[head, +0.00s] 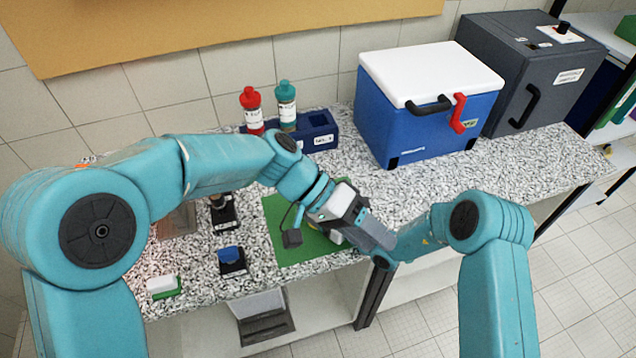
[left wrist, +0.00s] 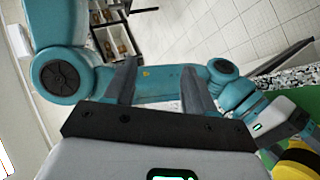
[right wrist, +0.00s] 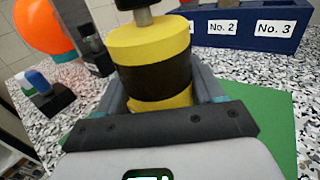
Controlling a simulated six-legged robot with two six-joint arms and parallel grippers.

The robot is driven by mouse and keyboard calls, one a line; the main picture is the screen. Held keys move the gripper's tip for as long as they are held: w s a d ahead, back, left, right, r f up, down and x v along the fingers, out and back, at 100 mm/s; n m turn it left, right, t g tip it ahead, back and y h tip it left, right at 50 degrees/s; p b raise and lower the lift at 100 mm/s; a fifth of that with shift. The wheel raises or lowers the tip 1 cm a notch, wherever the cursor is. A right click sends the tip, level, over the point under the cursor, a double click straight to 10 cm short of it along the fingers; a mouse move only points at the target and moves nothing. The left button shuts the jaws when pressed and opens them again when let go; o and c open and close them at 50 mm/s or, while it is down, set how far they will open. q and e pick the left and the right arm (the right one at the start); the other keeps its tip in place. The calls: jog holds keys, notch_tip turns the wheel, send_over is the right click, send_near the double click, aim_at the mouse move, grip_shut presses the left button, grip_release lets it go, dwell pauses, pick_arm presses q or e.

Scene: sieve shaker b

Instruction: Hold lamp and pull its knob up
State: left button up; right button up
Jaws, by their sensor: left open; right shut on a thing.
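The lamp (right wrist: 152,75) is a yellow cylinder with a wide black band. A metal stem (right wrist: 143,17) rises from its top to a dark knob (right wrist: 133,4), cut off by the frame. My right gripper (right wrist: 158,92) is shut around the lamp's sides; in the head view it is mostly hidden behind my left gripper. My left gripper (head: 382,240) is open and empty, in front of my right forearm. In the left wrist view its fingers (left wrist: 161,75) stand apart with my right arm behind them, and the lamp (left wrist: 300,158) shows at the lower right, outside them.
A green mat (head: 282,218) lies on the speckled counter. Behind it stands a blue numbered rack (head: 322,132) with red (head: 251,108) and teal-capped (head: 286,103) bottles. A blue cooler (head: 425,115) and grey box (head: 530,75) stand right. Small items, including a blue-topped block (head: 231,259), lie left.

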pick_arm(q)
jog(key=w+a+f+n+t+h, duration=0.2)
jog(key=w+a+f+n+t, duration=0.25)
jog(key=n, duration=0.65)
jog(key=w+a+f+n+t+h, duration=0.1)
jog(key=w+a+n+t, duration=0.3)
jog(key=a+n, duration=0.5)
jog(key=w+a+f+n+t+h, duration=0.25)
jog(key=a+n+t, duration=0.3)
jog(key=n, duration=0.65)
jog(key=shift+t+y, duration=0.3)
jog(key=shift+y, duration=0.15)
jog(key=x, duration=1.2)
jog(key=shift+w+d+f, duration=0.2)
jog(key=shift+w, duration=0.2)
